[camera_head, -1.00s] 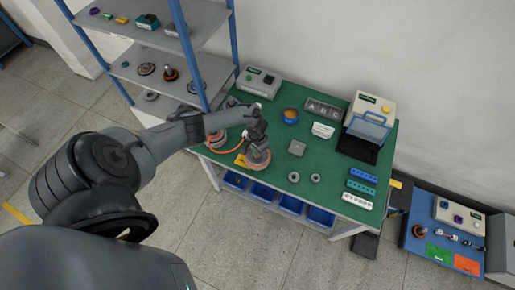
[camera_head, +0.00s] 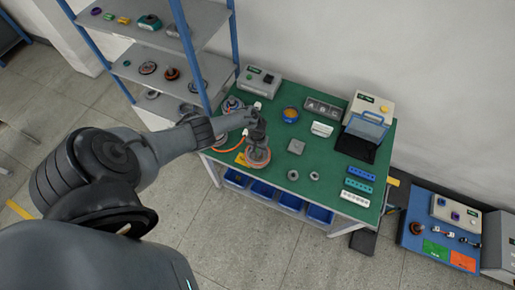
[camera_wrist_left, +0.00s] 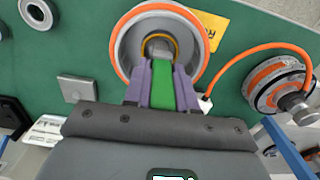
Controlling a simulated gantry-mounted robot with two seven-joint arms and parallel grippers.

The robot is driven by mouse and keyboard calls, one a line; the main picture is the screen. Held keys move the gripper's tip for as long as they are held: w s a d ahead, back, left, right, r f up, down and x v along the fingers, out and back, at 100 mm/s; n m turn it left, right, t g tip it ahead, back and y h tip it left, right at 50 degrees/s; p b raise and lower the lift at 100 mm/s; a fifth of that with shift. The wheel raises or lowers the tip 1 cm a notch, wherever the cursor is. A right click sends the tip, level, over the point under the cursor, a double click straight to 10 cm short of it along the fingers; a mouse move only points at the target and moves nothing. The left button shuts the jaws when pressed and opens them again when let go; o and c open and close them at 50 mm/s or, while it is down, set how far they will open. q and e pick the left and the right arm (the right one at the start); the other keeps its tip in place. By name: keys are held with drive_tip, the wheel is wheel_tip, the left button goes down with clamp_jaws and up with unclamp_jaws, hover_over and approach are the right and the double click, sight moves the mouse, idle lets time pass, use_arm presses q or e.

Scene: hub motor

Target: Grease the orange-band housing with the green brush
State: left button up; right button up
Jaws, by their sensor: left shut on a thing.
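My left gripper (camera_head: 258,140) is shut on the green brush (camera_wrist_left: 163,88), which sits between its purple fingers in the left wrist view (camera_wrist_left: 162,85). The orange-band housing (camera_head: 258,160) stands on the green bench near its front edge, directly below the gripper. In the left wrist view the housing (camera_wrist_left: 125,50) is a round grey cup with an orange rim and a yellow ring inside. The brush points into its open middle. The brush tip is hidden by the fingers, so contact cannot be told. My right gripper is not in view.
A second orange-banded part with a shaft (camera_wrist_left: 278,88) and orange cable (camera_wrist_left: 250,62) lies beside the housing. A grey block (camera_head: 296,146) and small rings (camera_head: 293,175) are to the right. A shelf rack (camera_head: 165,70) stands left.

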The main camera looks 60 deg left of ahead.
use_arm(q)
drive_tip(key=shift+r, duration=0.1)
drive_tip(key=shift+r+p, duration=0.4)
drive_tip(key=shift+r, duration=3.55)
